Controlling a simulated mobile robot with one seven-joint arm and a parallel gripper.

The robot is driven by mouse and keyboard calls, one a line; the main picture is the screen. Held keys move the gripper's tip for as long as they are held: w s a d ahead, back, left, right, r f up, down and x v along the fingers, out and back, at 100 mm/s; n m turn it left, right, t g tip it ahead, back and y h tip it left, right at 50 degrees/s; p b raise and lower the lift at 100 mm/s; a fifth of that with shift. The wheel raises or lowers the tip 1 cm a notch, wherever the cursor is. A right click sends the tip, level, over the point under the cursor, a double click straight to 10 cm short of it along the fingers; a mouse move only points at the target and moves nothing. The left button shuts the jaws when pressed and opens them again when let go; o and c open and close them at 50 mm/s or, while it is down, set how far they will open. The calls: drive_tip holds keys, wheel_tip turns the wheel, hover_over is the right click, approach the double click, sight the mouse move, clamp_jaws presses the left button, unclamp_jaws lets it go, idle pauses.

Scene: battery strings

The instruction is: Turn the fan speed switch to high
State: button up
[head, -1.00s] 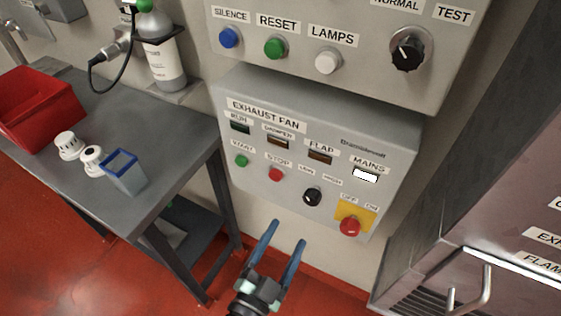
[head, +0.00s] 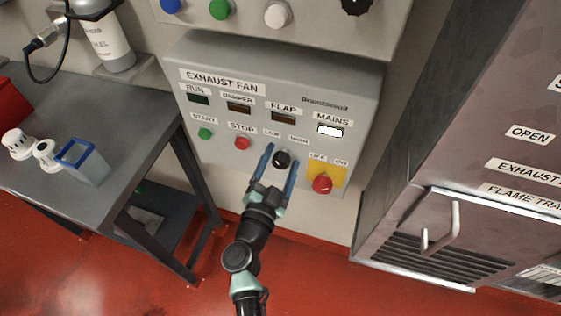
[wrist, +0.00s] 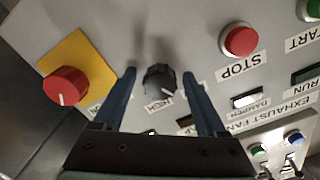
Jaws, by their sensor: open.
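The fan speed switch (head: 282,159) is a black round knob between the LOW and HIGH labels on the grey EXHAUST FAN panel (head: 345,92). In the wrist view the knob (wrist: 158,79) has a light pointer mark toward its lower right edge; the HIGH label is partly visible beside it. My gripper (head: 279,160) is open, with one blue finger on each side of the knob. In the wrist view the fingers (wrist: 162,88) stand apart with gaps to the knob. I cannot tell whether the fingertips reach past the knob's face.
The red mains switch (head: 322,184) on its yellow plate is close to the right finger. The red STOP button (head: 242,143) is to the left. An upper panel (head: 320,20) juts out above. A metal cabinet (head: 440,150) stands at right, a table (head: 120,130) at left.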

clamp_jaws()
idle(0.4)
drive_tip(key=shift+m, duration=0.3)
drive_tip(key=m, duration=0.5)
drive_tip(key=shift+m, duration=0.3)
drive_tip(key=m, duration=0.5)
drive_tip(key=shift+m, duration=0.3)
unclamp_jaws()
